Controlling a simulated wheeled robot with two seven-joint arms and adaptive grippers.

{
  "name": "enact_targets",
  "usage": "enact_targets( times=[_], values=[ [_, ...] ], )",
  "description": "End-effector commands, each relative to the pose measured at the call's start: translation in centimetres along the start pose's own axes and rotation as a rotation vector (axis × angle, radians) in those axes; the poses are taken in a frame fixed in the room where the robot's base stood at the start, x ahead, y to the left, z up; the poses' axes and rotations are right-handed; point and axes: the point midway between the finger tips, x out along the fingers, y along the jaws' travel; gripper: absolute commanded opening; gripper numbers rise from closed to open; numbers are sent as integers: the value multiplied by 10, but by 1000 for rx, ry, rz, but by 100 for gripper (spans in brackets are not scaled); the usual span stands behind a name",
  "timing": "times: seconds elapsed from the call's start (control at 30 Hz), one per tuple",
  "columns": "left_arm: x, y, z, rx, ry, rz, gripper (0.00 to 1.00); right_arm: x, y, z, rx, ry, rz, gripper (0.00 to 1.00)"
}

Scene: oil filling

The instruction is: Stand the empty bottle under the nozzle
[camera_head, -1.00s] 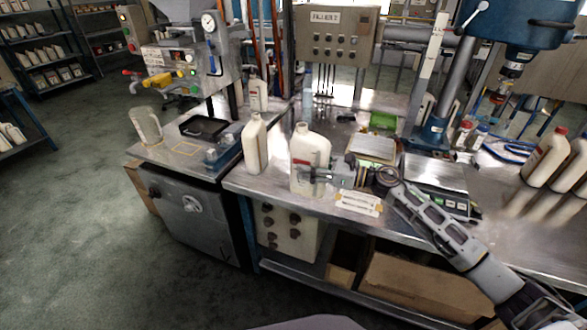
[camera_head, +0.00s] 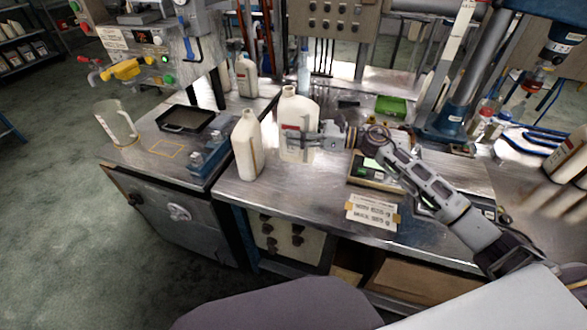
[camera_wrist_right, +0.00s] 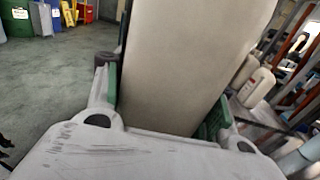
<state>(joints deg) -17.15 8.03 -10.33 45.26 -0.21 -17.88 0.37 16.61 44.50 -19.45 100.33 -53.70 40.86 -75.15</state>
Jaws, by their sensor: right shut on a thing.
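In the right wrist view the bottle's pale wall (camera_wrist_right: 190,65) fills the space between the fingers. I cannot tell whether its base touches the bench. The filling machine (camera_head: 150,45) stands at upper left, above a black tray (camera_head: 187,119). Its nozzle is not clear to make out. My left gripper is out of view.
A slimmer off-white bottle (camera_head: 247,146) stands just left of the held one. A clear jug (camera_head: 116,122) is at far left. Blue-grey blocks (camera_head: 208,155) lie at the machine table's edge. Another bottle (camera_head: 246,76) stands behind. A scale (camera_head: 372,175) and paper label (camera_head: 372,212) are on the right.

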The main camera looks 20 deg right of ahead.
Motion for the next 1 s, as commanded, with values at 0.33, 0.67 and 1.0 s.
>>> enact_targets(
  times=[0.33,0.67,1.0],
  values=[
    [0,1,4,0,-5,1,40,0,0,0,0,0,0,31],
    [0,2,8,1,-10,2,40,0,0,-8,2,0,0,31],
    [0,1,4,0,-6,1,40,0,0,-45,2,-1,-1,31]
  ],
)
